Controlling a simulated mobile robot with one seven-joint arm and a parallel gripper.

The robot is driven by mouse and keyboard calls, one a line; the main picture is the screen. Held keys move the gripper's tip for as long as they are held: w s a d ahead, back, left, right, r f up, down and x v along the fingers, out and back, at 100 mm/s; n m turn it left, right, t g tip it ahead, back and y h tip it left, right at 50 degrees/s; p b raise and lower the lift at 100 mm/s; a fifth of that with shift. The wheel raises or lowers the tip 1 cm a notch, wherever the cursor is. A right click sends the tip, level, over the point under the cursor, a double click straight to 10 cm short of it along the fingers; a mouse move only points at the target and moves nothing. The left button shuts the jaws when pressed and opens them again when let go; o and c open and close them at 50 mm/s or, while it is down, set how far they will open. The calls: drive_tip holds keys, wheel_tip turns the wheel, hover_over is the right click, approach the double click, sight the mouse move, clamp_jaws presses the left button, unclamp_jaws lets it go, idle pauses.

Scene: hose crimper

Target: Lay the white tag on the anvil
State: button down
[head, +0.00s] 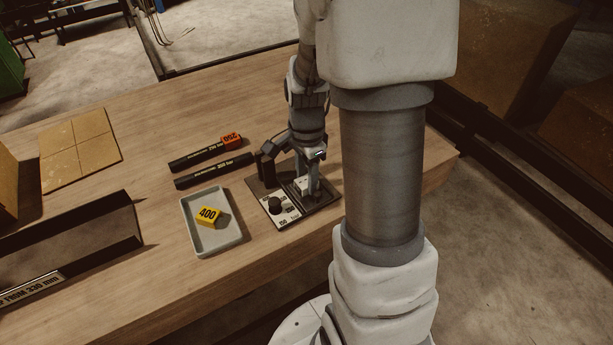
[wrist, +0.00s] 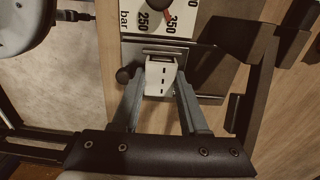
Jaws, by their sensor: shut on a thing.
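My gripper (wrist: 161,76) is shut on the white tag (wrist: 159,80), which sits between the two grey fingertips in the wrist view. Small dark marks show on the tag. Its far end is close to a metal block of the crimper (wrist: 133,55), which seems to be the anvil. I cannot tell whether the tag touches it. In the head view my gripper (head: 308,187) points down over the crimper's dark base plate (head: 322,206). My fingers hide much of the anvil there.
The crimper's white dial panel (head: 286,217) has a black knob. A grey tray (head: 219,247) holds a yellow 400 tag (head: 208,215). Two black hoses (head: 213,171) lie behind, one with an orange 250 tag (head: 231,139).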

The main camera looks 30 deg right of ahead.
drive_tip(key=shift+f, duration=0.1)
drive_tip(key=shift+c, duration=1.8)
unclamp_jaws()
drive_tip(key=shift+s, duration=0.1)
drive_tip(key=shift+r+p, duration=3.35)
drive_tip(key=shift+r, duration=0.75)
